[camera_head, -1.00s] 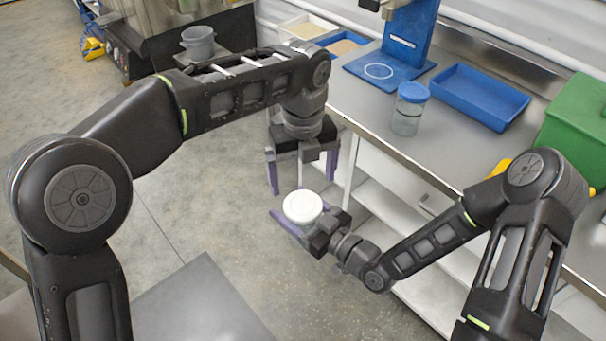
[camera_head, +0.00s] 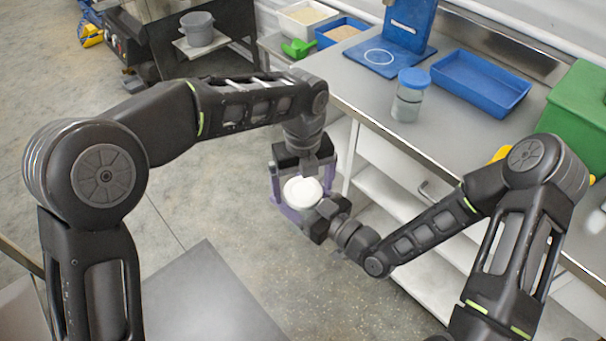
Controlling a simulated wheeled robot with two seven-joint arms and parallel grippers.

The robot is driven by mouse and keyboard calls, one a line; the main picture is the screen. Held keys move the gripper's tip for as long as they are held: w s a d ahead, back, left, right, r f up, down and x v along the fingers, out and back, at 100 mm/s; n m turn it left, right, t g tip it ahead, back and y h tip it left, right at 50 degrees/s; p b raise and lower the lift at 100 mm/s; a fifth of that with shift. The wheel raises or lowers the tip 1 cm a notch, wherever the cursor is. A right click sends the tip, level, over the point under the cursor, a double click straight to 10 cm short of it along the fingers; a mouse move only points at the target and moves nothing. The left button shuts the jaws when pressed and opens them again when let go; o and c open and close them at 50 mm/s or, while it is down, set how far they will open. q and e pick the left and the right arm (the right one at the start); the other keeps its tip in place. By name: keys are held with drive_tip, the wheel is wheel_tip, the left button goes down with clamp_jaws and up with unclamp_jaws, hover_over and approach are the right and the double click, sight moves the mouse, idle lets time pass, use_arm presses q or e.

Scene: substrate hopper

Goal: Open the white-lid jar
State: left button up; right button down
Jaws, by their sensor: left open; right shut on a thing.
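The white-lid jar shows mainly as its round white lid (camera_head: 303,190), held in the air in front of the bench; its body is mostly hidden. My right gripper (camera_head: 297,212), with purple fingers, is shut on the jar and reaches it from the lower right. My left gripper (camera_head: 302,172) points down from above, open, its purple fingers on the left and right sides of the lid. I cannot tell whether its fingers touch the lid.
A blue-lid jar (camera_head: 409,95) stands on the grey bench (camera_head: 365,92). A blue tray (camera_head: 481,98), a blue stand (camera_head: 408,38) and a green box (camera_head: 574,112) are also there. A green scoop (camera_head: 298,48) lies near white and blue bins. A grey pot (camera_head: 198,29) stands at back left.

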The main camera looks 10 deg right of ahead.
use_arm(q)
drive_tip(key=shift+f, duration=0.15)
drive_tip(key=shift+c, duration=0.3)
drive_tip(key=c, duration=1.4)
drive_tip(key=n, duration=0.2)
drive_tip(key=shift+n, duration=0.4)
drive_tip(key=n, duration=0.4)
drive_tip(key=shift+n, duration=0.4)
drive_tip(key=n, duration=0.6)
drive_tip(key=o, duration=1.5)
